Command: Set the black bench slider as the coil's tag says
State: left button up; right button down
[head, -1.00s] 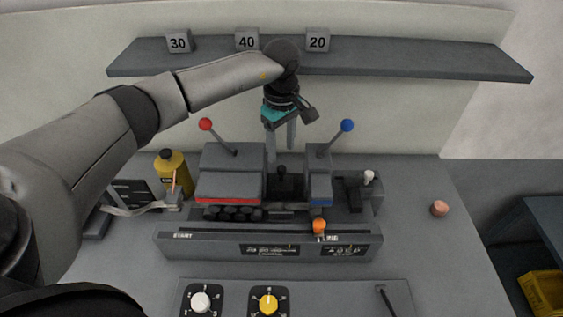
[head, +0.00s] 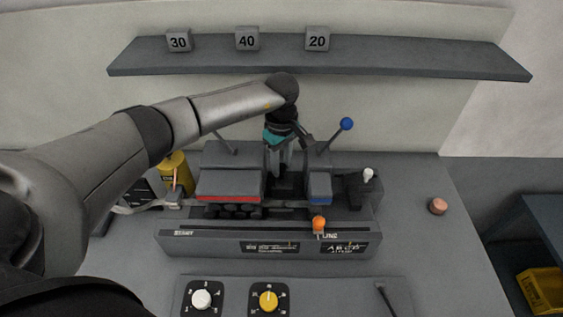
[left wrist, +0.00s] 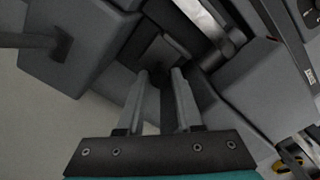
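My left gripper (head: 279,168) points down between the red-striped block (head: 229,183) and the blue-striped block (head: 319,184) of the bench machine. In the left wrist view its two fingers (left wrist: 164,75) are apart, with a dark grey block (left wrist: 163,52) just beyond the tips. Contact with it cannot be told. A dark part (head: 287,186) shows below the gripper in the head view. A black stick (head: 386,297) stands on the front panel; I cannot tell which part is the black slider. A small copper-coloured piece (head: 438,206) lies at right. No readable coil tag shows. My right gripper is not in view.
Close by are a blue-knobbed lever (head: 346,125), a white knob (head: 368,174) and an orange knob (head: 319,224). White (head: 201,299) and yellow (head: 268,300) dials sit in front. The shelf (head: 390,62) bears number blocks.

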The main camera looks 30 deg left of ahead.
pick_arm(q)
grip_shut()
dwell(1.0)
